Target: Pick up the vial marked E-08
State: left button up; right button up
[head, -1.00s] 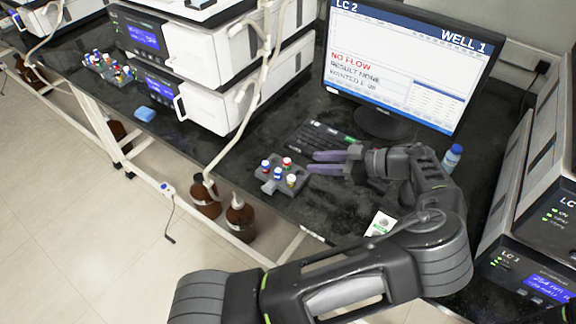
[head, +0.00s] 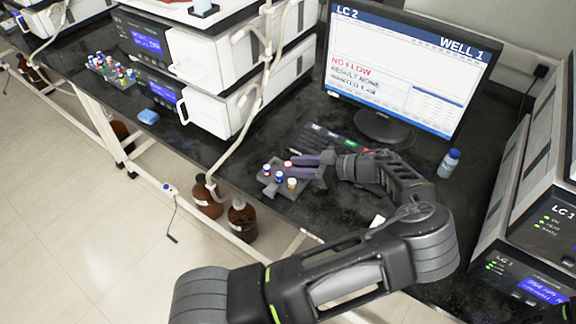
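A small grey rack (head: 267,187) on the black bench holds a few vials: a red-capped one (head: 288,164), a blue-capped one (head: 279,176), a yellowish-capped one (head: 292,184) and one at the left (head: 266,171). Their markings are too small to read, so I cannot tell which is E-08. My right gripper is not in view.
The monitor (head: 408,65) reads "NO FLOW", "RESULT NONE" and a blurred wanted line. A blue-capped bottle (head: 449,163) stands at the right.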

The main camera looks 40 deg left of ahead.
pick_arm(q)
jog(key=shift+a+f, duration=0.15)
jog(key=shift+a, duration=0.15)
dwell(0.4)
grip_shut()
